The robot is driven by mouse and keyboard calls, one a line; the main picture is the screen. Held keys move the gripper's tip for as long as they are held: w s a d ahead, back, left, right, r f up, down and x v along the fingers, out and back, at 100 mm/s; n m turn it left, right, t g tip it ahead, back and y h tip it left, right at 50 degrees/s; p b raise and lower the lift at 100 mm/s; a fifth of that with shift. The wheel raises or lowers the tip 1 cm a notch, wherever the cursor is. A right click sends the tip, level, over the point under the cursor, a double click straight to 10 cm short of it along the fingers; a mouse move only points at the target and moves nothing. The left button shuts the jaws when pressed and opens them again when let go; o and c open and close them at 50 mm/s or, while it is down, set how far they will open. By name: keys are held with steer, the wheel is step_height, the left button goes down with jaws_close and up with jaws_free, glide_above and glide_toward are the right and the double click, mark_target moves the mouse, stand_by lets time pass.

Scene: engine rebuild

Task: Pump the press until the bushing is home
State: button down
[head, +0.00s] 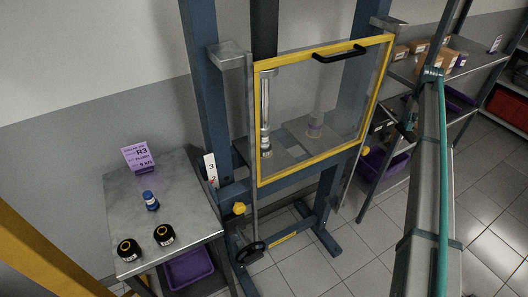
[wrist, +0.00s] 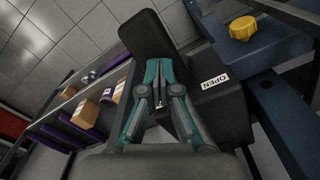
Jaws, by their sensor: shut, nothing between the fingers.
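The press (head: 205,85) is a blue steel frame. A yellow-framed clear guard (head: 259,130) with a black handle (head: 340,53) stands across its opening. Behind the guard, a shiny upright rod (head: 265,105) and a pale cylindrical part (head: 316,122) show. I cannot tell which is the bushing or how deep it sits. A black block (wrist: 190,102) labelled OPEN is on the press's side in the wrist view. My gripper (wrist: 160,68) is shut and empty in front of this block; contact cannot be told. In the head view my arm hides most of it.
A shelf with cartons (wrist: 88,114) stands beside the press.

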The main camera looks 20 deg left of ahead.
step_height(320, 180, up, 17)
steer(key=p, duration=0.5)
steer(key=shift+p, duration=0.3)
steer(key=shift+d+f, duration=0.1)
steer(key=shift+f, duration=0.2)
steer(key=shift+f+b, duration=1.25)
steer(key=shift+f, duration=2.35)
step_height(320, 180, up, 8)
steer(key=p, duration=0.2)
steer(key=shift+f, duration=0.25)
step_height(320, 180, up, 5)
